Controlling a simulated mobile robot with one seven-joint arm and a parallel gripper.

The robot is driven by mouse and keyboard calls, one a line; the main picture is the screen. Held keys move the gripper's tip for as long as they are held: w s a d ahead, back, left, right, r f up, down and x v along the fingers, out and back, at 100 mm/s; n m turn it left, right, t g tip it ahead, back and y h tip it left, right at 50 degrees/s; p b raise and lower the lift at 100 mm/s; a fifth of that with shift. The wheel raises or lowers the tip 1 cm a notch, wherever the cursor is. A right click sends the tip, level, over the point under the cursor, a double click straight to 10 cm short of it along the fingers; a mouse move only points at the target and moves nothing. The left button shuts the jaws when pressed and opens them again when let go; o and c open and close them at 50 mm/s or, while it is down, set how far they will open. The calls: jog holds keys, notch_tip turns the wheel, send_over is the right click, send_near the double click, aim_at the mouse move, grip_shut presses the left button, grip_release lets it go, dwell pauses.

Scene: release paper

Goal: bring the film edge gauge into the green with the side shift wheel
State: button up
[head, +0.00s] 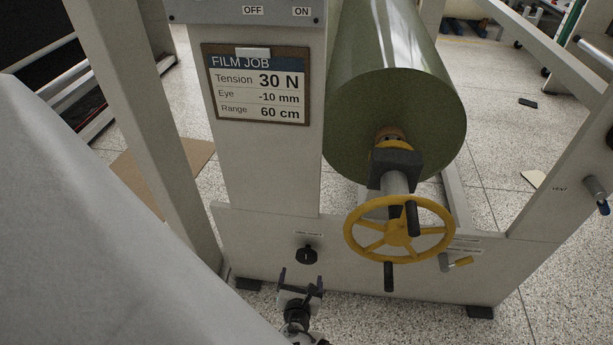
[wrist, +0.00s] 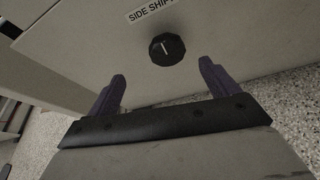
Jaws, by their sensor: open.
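The side shift wheel is a small black faceted knob (head: 307,254) low on the grey machine panel. In the wrist view the knob (wrist: 167,47) carries a white pointer line, and a label reading "SIDE SHIFT" sits above it, cut off at the picture's edge. My gripper (head: 302,281) is open and empty, just below and in front of the knob in the head view. In the wrist view its two purple fingers (wrist: 162,72) point towards the panel, with the knob beyond and between their tips, apart from both. No film edge gauge can be made out in either view.
A yellow handwheel (head: 399,230) with dark handles stands out to the right, below a large green roll (head: 395,115). A job card (head: 258,85) reads 30 N, -10 mm and 60 cm. A grey slanted surface fills the lower left. Speckled floor shows around the machine.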

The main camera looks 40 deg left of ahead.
aim_at(306, 258)
jog(key=x, duration=0.3)
jog(key=f+b+x, duration=0.1)
jog(key=x, duration=0.3)
jog(key=d+b+x, duration=0.1)
jog(key=x, duration=0.3)
jog(key=shift+f, duration=0.35)
jog(key=shift+b+x, duration=0.4)
jog(key=shift+x, duration=0.5)
jog(key=shift+r, duration=0.1)
jog(key=c, duration=1)
jog(key=shift+r+n+h+p, duration=0.1)
jog(key=shift+n+h+p, duration=0.2)
jog(key=shift+p, duration=0.15)
